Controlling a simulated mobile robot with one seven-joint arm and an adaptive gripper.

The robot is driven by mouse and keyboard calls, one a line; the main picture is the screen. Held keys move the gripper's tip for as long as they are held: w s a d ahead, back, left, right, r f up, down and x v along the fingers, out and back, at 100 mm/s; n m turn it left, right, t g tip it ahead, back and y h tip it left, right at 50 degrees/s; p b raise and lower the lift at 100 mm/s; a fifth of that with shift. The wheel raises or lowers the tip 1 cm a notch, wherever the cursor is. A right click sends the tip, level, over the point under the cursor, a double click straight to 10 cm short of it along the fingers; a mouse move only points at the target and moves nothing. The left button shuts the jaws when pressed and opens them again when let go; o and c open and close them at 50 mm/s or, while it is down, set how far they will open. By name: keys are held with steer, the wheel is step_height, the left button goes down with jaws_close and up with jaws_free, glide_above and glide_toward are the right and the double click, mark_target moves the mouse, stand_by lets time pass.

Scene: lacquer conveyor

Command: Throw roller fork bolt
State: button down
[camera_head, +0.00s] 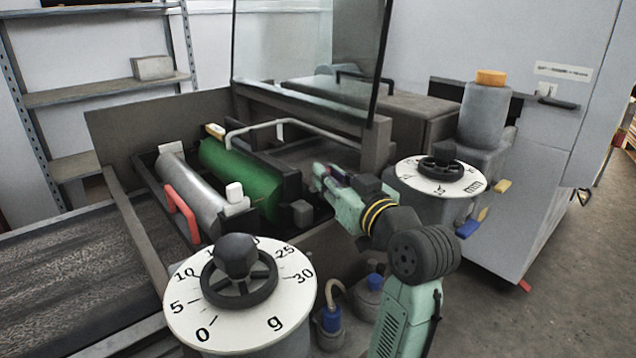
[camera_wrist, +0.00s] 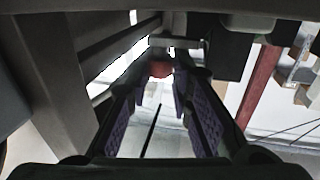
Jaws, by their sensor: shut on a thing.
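My gripper (camera_head: 320,178) reaches in from the right, over the right end of the roller bay. In the wrist view its two purple-padded fingers (camera_wrist: 160,88) converge on a small red-orange knob (camera_wrist: 160,69) at their tips. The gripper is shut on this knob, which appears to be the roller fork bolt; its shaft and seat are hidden. In the head view the fingers hide the held part. A green roller (camera_head: 240,178) and a silver roller (camera_head: 190,190) lie side by side to the left of the gripper.
A white scale dial with a black handwheel (camera_head: 240,285) stands in front, and a second dial (camera_head: 441,175) to the right. A red handle (camera_head: 181,214) is by the silver roller. A glass guard (camera_head: 300,50) rises behind. The dark conveyor belt (camera_head: 60,275) runs at left.

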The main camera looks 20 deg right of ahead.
steer(key=shift+d, duration=0.3)
steer(key=c, duration=1.4)
jaws_free()
steer(key=shift+w+d, duration=0.1)
steer(key=shift+c, duration=0.2)
steer(key=s+d, duration=0.1)
steer(key=s, duration=1.1)
steer(key=shift+d, duration=0.15)
